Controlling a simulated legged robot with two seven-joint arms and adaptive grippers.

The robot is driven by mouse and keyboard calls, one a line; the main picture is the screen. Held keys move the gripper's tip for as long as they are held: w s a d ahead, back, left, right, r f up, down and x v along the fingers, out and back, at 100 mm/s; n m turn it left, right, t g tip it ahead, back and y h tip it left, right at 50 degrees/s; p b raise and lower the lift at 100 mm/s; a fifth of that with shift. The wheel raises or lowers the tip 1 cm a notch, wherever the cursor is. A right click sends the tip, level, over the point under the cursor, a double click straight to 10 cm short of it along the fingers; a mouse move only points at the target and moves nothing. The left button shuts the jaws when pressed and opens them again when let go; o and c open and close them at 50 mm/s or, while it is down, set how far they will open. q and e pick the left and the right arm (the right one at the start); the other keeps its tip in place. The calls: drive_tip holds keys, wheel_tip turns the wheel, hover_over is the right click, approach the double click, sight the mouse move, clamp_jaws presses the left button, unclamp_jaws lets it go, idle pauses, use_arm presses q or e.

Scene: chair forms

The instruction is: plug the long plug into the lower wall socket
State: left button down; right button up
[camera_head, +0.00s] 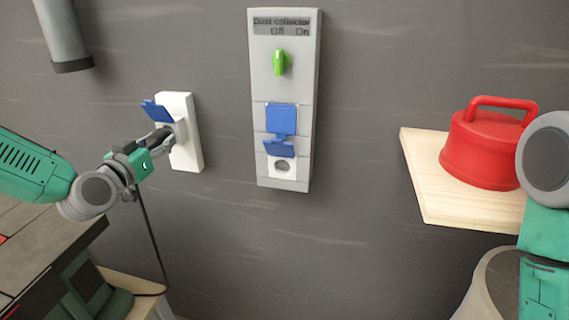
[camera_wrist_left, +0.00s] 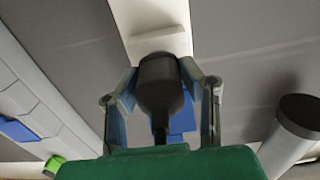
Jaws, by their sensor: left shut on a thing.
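My left gripper (camera_head: 168,135) is at a white wall socket plate (camera_head: 190,155) on the left and is shut on a black plug. In the left wrist view the dark plug (camera_wrist_left: 160,85) is between the fingers, its front end at the white socket housing (camera_wrist_left: 158,42). I cannot tell how deep it sits. The plate's blue flap (camera_head: 155,110) is raised. A grey panel (camera_head: 262,150) labelled Dust collector has an upper socket under a shut blue cover (camera_head: 281,119) and a lower round socket (camera_head: 282,166), empty, with its blue flap (camera_head: 279,148) open. My right gripper is out of view.
A green knob (camera_head: 281,62) is on the panel. A black cord (camera_head: 152,235) hangs below my left gripper. A grey pipe (camera_head: 63,35) is at the upper left.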

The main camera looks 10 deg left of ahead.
use_arm(q)
drive_tip(key=shift+s+a+r, duration=0.1)
drive_tip(key=shift+s+r, duration=0.05)
drive_tip(key=shift+s, duration=0.3)
drive_tip(key=shift+s+a+p, duration=0.1)
drive_tip(key=shift+s+p, duration=0.55)
drive_tip(key=shift+s, duration=1.15)
